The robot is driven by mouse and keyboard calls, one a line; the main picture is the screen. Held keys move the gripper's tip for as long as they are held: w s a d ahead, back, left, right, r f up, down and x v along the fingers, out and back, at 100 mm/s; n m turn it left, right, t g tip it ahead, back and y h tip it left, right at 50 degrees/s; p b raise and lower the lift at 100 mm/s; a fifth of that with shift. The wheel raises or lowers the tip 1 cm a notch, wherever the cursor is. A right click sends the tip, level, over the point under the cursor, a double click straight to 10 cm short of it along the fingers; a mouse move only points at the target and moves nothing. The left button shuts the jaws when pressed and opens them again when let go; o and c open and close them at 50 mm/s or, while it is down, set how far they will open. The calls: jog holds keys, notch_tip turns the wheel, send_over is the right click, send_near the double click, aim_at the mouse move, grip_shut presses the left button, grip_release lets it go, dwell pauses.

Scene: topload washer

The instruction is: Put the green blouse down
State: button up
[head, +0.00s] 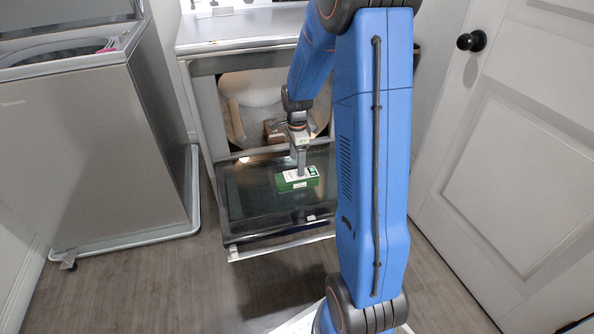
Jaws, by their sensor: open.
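I cannot make out a blouse as such. The only green thing is a small box-like item (297,180) with a white and green top, lying flat on the dark inner face of the open front door (250,205). My gripper (299,172) points down right at this green item, over its top. The jaws are open, though the fingers look small and close together from here. I cannot tell whether the fingertips touch the item. The arm covers part of the machine's opening.
A brownish item (277,130) sits inside the front opening of the machine (190,50). A grey topload washer (95,140) stands at left with its lid up and something pink (108,46) in it. A white door (510,150) is at right. The floor (150,290) in front is clear.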

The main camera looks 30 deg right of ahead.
jog(key=s+a+r+n+t, duration=0.1)
jog(key=s+a+r+n, duration=0.4)
jog(key=s+r, duration=0.3)
jog(key=s+a+r+n+t, duration=0.1)
jog(key=s+a+r+n, duration=0.4)
jog(key=r, duration=0.5)
jog(key=s+a+r+n+t, duration=0.1)
jog(key=s+a+n, duration=0.2)
jog(key=s+n, duration=0.2)
jog(key=s+a+r+n+t, duration=0.1)
jog(key=s+n, duration=0.5)
jog(key=s, duration=0.6)
jog(key=shift+s+a+r+t, duration=0.15)
jog(key=shift+a+r+t, duration=0.25)
jog(key=shift+a+r, duration=0.45)
